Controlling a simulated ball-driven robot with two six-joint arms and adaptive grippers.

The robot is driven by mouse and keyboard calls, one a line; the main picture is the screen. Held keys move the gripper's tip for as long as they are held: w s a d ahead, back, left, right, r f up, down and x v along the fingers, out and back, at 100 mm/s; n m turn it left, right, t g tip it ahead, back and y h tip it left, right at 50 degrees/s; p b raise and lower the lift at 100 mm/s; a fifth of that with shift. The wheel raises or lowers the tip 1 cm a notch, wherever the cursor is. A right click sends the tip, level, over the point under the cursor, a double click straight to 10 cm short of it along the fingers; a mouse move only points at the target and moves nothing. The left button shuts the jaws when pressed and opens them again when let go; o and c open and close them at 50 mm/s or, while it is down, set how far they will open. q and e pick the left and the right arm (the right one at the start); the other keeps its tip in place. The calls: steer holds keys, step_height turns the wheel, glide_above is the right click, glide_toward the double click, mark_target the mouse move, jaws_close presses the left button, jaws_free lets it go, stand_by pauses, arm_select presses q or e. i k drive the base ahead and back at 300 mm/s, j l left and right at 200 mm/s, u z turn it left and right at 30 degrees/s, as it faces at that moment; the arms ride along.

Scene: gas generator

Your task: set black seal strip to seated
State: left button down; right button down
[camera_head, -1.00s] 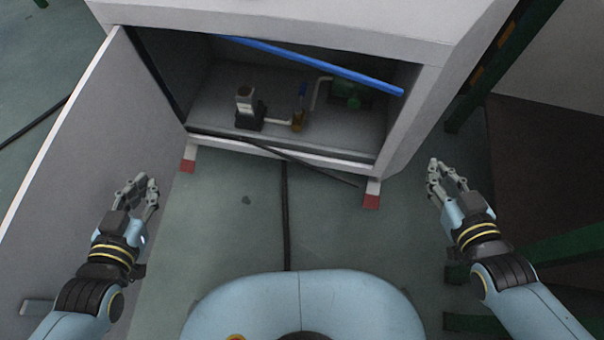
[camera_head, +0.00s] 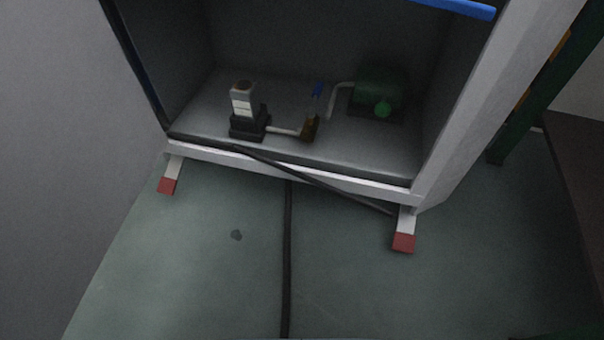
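The black seal strip (camera_head: 315,183) shows at the cabinet's open front. It slants from the middle of the bottom sill down to the right, across the white sill (camera_head: 330,180), and its right end hangs below the sill near the right foot. Its left end meets a dark band along the sill; I cannot tell whether the two are one piece. Neither of my grippers is in view.
Inside the cabinet stand a black-and-white device (camera_head: 243,112), a brass valve with a blue handle (camera_head: 311,126) and a green motor (camera_head: 378,92). A blue bar (camera_head: 455,7) crosses the top right. The open grey door (camera_head: 60,150) fills the left. A black cable (camera_head: 287,260) lies on the floor.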

mark_target(366, 203)
steer(key=k+j, duration=0.2)
steer(key=k, duration=0.2)
steer(key=k+j, duration=0.25)
steer(key=k, duration=0.15)
